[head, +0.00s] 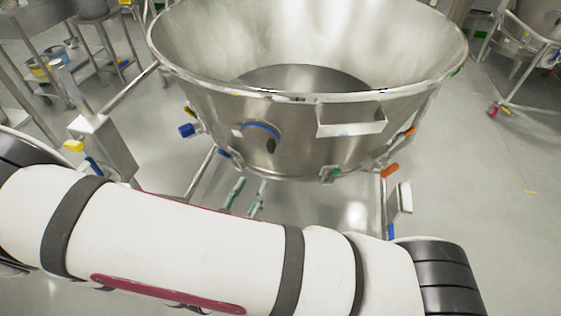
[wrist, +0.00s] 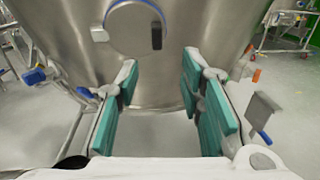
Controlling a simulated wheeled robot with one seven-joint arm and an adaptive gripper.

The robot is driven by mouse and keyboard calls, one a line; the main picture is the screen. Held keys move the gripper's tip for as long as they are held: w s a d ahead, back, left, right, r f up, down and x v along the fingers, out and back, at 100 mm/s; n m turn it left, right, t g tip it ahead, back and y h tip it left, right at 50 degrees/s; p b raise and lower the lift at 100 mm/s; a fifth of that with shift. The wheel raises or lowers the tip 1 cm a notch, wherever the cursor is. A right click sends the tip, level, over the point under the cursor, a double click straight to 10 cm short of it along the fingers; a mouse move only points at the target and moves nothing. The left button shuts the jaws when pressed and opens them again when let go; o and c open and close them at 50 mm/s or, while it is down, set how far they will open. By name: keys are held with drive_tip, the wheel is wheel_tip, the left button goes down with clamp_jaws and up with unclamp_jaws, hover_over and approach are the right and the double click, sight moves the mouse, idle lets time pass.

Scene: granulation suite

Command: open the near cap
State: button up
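The near cap (head: 256,142) is a round steel disc with a blue rim along its top and a dark handle. It sits on the front wall of the big steel bowl (head: 215,107). In the wrist view the cap (wrist: 128,28) is at the top, partly cut off by the frame edge, its dark handle hanging down. My gripper (wrist: 158,92) has teal pads held wide apart with nothing between them. It lies below the cap and apart from it. In the head view my gripper (head: 245,194) shows just past my arm, which hides part of it.
Blue-handled (head: 187,130) and orange-handled (head: 390,170) fittings stick out at the bowl's left and right. A small open box (head: 350,128) is on its front wall. A frame with a grey post (head: 104,147) stands at left. Open floor (head: 485,180) lies to the right.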

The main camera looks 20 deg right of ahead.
sight(270, 151)
drive_tip(key=shift+n+t, duration=0.3)
drive_tip(key=shift+n, duration=0.1)
drive_tip(key=x, duration=0.9)
drive_tip(key=f+b+x, duration=0.1)
drive_tip(key=x, duration=0.3)
drive_tip(key=shift+w+f, duration=0.1)
drive_tip(key=shift+w, duration=0.1)
drive_tip(key=shift+c, duration=0.6)
clamp_jaws()
